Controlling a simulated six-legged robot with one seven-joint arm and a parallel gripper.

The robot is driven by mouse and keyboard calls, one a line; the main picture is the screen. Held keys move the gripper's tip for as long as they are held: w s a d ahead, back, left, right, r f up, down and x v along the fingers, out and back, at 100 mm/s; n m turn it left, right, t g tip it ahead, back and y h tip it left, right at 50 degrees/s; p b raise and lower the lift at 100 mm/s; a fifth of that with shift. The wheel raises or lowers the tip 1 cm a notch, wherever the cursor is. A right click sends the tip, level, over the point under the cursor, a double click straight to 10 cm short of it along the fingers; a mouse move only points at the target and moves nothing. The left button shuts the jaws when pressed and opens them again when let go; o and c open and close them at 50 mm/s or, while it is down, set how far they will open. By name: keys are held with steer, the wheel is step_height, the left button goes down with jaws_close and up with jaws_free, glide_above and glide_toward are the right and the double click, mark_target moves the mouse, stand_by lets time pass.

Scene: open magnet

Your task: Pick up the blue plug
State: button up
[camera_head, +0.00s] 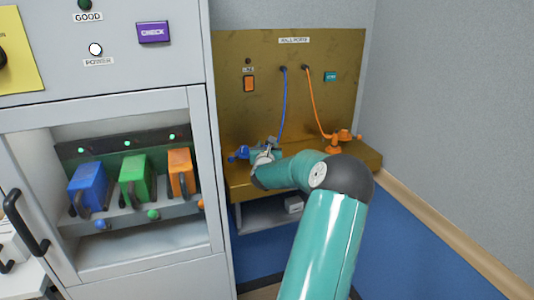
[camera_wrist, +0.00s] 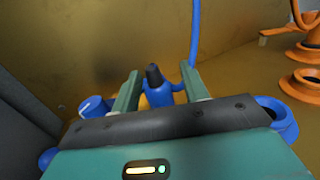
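The blue plug (camera_wrist: 157,94) has a dark tip and stands between the two fingers of my gripper (camera_wrist: 161,90) in the wrist view. The fingers are apart, one on each side of it, and I see a gap beside the plug. Its lower part is hidden behind the gripper body. A blue cable (camera_wrist: 195,35) rises behind the right finger; it also hangs from the brass panel in the head view (camera_head: 284,105). In the head view my gripper (camera_head: 264,152) is low over the brass shelf and covers the plug.
Blue holder parts (camera_head: 240,153) show left of my gripper, and a blue ring (camera_wrist: 280,112) lies right of it. An orange plug and stand (camera_head: 335,141) with an orange cable (camera_head: 315,100) are on the shelf (camera_head: 235,182) to the right. A grey cabinet (camera_head: 212,120) borders the shelf on the left.

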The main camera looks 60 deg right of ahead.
jaws_close()
